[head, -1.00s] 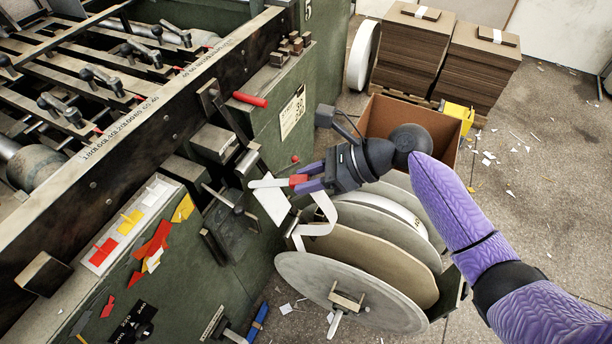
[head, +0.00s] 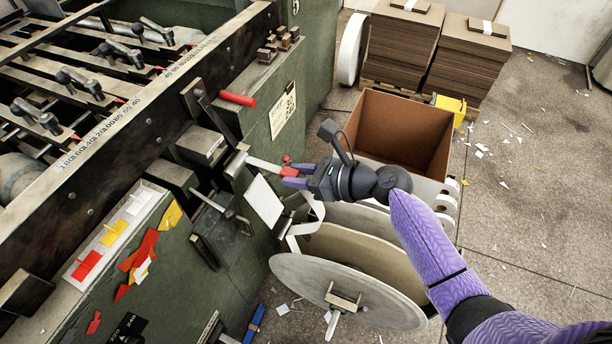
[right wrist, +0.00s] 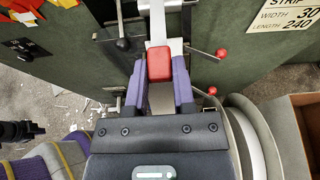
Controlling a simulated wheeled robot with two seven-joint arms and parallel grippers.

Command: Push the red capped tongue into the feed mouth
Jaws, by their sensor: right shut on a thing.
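My right gripper (head: 290,174) is shut on the red cap of the tongue (head: 287,172). The red cap (right wrist: 159,63) also sits between the purple fingers in the right wrist view. The white tongue (head: 264,164) runs from the cap toward the machine, and its far end is at the small metal block of the feed mouth (head: 236,161). I cannot tell how deep the end is inside. In the right wrist view the tongue (right wrist: 157,25) runs straight away from the fingers. My left gripper is not in the head view.
A white plate (head: 264,201) and a paper strip (head: 301,228) lie just below the gripper. Large reels (head: 335,290) stand below the arm. An open cardboard box (head: 400,125) stands behind.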

